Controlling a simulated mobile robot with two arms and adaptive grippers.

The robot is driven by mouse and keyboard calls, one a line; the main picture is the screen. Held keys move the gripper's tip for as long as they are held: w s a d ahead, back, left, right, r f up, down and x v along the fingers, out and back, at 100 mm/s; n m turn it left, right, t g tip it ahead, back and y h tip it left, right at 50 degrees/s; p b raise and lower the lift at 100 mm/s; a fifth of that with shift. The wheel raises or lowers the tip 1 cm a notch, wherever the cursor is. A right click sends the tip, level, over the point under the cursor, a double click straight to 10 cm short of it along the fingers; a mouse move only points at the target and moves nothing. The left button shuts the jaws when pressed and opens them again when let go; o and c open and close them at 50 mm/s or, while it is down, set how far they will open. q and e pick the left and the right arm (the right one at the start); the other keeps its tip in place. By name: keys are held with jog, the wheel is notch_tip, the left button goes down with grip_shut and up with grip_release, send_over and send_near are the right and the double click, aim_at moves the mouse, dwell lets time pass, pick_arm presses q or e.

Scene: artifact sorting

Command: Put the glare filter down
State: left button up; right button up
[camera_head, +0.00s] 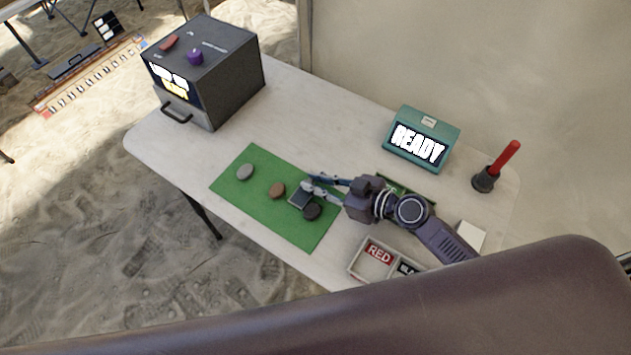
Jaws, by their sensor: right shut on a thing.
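My right gripper (309,187) reaches in from the right over the green mat (253,162). It is shut on a small dark square plate with a pale edge, which looks like the glare filter (299,200). The filter is at the fingertips over the right part of the mat, close to a dark round stone (312,211). I cannot tell whether the filter touches the mat or the stone. A grey stone (244,172) and a brown stone (277,190) lie on the mat to the left. My left gripper is not in view.
A dark box machine (232,75) with a purple knob stands at the table's back left. A teal READY display (420,139) and a red-handled tool (503,160) stand at the right. A sorting tray (355,264) with a RED label lies at the front.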

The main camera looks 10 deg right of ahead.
jog(key=shift+f, duration=0.15)
jog(key=o, duration=0.8)
jog(key=shift+o, duration=0.2)
